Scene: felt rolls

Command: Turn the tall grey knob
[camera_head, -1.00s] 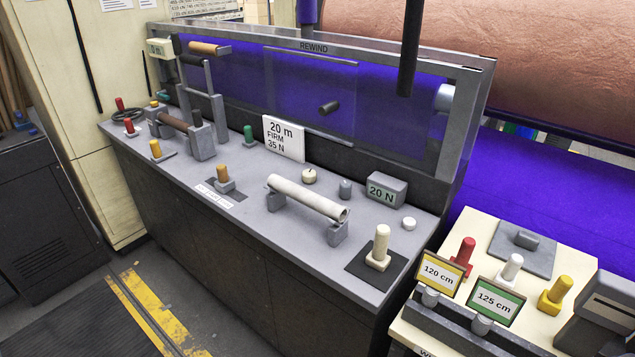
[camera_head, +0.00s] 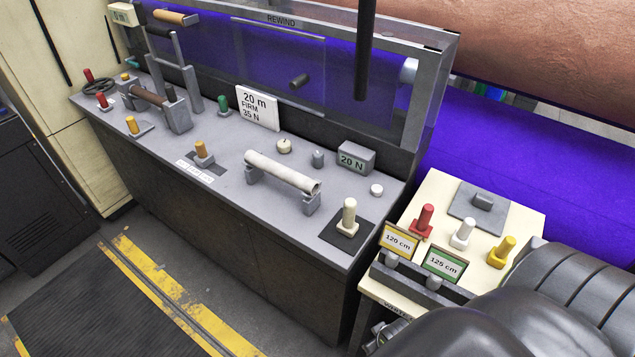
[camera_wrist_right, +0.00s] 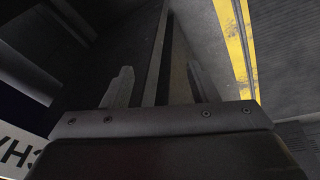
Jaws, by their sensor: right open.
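The tall grey knob (camera_head: 318,158) is a small upright grey cylinder on the grey console top, between a cream round knob (camera_head: 284,146) and the "20 N" display (camera_head: 356,158). No gripper is near it. My right arm fills the bottom right of the head view, low beside the cream side table. In the right wrist view my right gripper (camera_wrist_right: 160,86) is open, its two fingers apart with nothing between them. That view shows the floor and dark panels, not the knob. My left gripper is in neither view.
A white roll (camera_head: 282,172) lies on a cradle in front of the knob. A cream peg (camera_head: 348,218) and a low white button (camera_head: 376,190) stand to its right. The "20 m" sign (camera_head: 257,108) and rewind frame rise behind. The side table (camera_head: 440,188) carries coloured pegs.

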